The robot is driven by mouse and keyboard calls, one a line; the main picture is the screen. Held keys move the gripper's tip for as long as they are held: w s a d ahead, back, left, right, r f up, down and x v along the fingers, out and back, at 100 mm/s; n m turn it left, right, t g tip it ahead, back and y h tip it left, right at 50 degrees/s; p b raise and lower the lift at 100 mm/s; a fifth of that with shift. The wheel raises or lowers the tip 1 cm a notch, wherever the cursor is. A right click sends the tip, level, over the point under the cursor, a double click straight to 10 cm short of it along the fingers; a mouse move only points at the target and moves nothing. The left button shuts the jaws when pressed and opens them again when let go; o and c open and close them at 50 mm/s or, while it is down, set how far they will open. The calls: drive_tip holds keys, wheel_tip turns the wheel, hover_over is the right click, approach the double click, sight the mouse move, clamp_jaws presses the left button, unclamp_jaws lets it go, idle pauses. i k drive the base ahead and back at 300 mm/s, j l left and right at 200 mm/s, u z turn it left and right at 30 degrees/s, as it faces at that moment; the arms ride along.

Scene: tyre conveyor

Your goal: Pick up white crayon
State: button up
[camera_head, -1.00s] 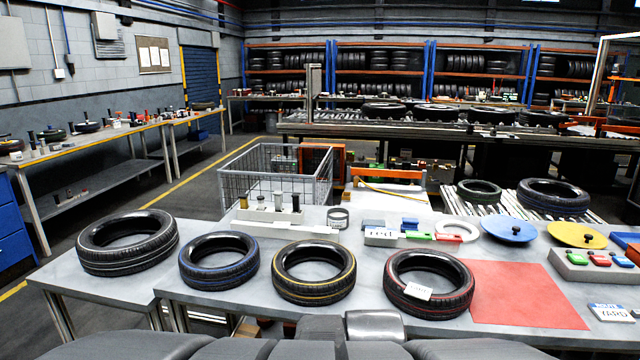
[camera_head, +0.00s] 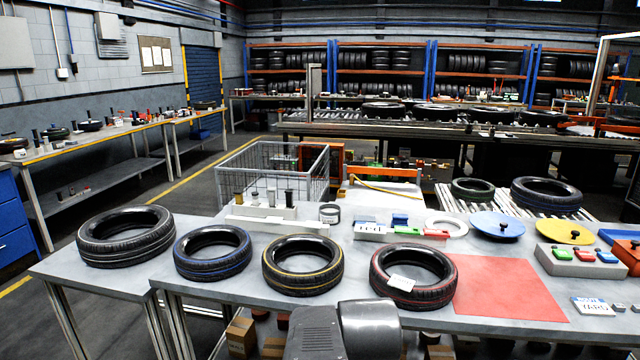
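A white holder block (camera_head: 262,212) stands toward the back left of the grey table, with several short upright sticks in it. A pale stick (camera_head: 254,197), another light one (camera_head: 271,197) and a darker one (camera_head: 289,198) show in it. They are too small for me to tell which is the white crayon. My gripper is out of view. Only links of my arm show at the bottom centre, in front of the table's near edge and well short of the holder.
Tyres with white, blue (camera_head: 212,253), yellow (camera_head: 303,265) and red (camera_head: 413,276) stripes lie in a row in front of the holder. A dark can (camera_head: 330,214) stands to its right. A wire cart (camera_head: 274,176) is behind. A red mat (camera_head: 505,287) is clear.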

sight(255, 195)
drive_tip(key=i+j+z, duration=0.3)
drive_tip(key=i+j, duration=0.9)
drive_tip(key=i, duration=0.1)
